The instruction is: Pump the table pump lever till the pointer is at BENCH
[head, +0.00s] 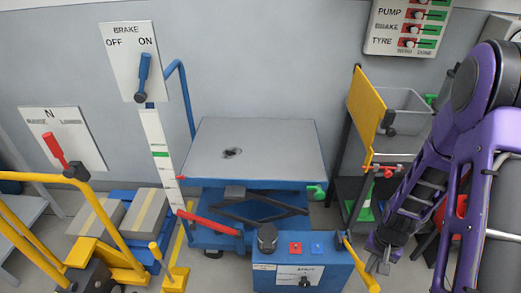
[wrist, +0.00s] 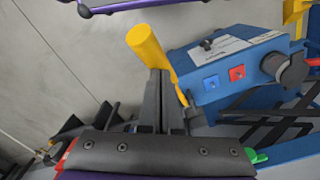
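The pump lever with a yellow handle (head: 360,264) stands at the right end of the blue pump box (head: 263,279). It also shows in the wrist view (wrist: 147,45), leaning up and left. My gripper (head: 383,266) is just right of the lever in the head view. In the wrist view its dark fingers (wrist: 158,95) overlap the handle's lower part; I cannot tell whether they touch it, or how far apart they are. The lift table (head: 255,148) has a white gauge post (head: 150,128) on its left, with a green band and a small red pointer (head: 180,178) below it. The gauge lettering is unreadable.
A BRAKE panel (head: 120,60) has its blue lever near ON. A yellow-railed cart (head: 95,258) and boxes (head: 142,213) are at left. A dark rack with a grey bin (head: 405,105) and yellow flap (head: 366,105) stands behind my arm. A status board (head: 408,25) hangs above.

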